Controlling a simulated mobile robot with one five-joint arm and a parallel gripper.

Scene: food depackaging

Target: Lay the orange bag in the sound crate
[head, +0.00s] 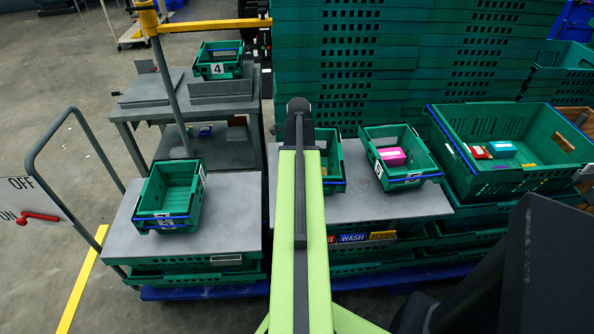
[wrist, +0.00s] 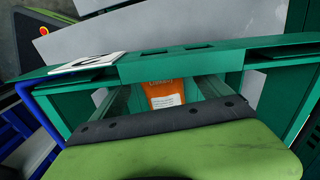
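The orange bag (wrist: 164,94) shows in the wrist view, down inside a green crate (wrist: 190,65) with a white number card on its rim. My gripper (wrist: 168,99) is over that crate, with its two greyish fingers apart on either side of the bag and gaps visible between. I cannot tell how deep the fingertips reach. In the head view my arm hides the gripper, the bag and much of the middle green crate (head: 331,165). Which crate is the sound one is not marked legibly. An empty green crate (head: 149,212) stands on the left table.
A right crate (head: 419,165) holds a pink box (head: 391,156). A large green crate (head: 520,183) holds red and teal packages. Crate 4 (head: 217,71) stands on the back bench. Tall crate stacks (head: 390,60) block the back. The left table (head: 222,215) has bare room beside its crate.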

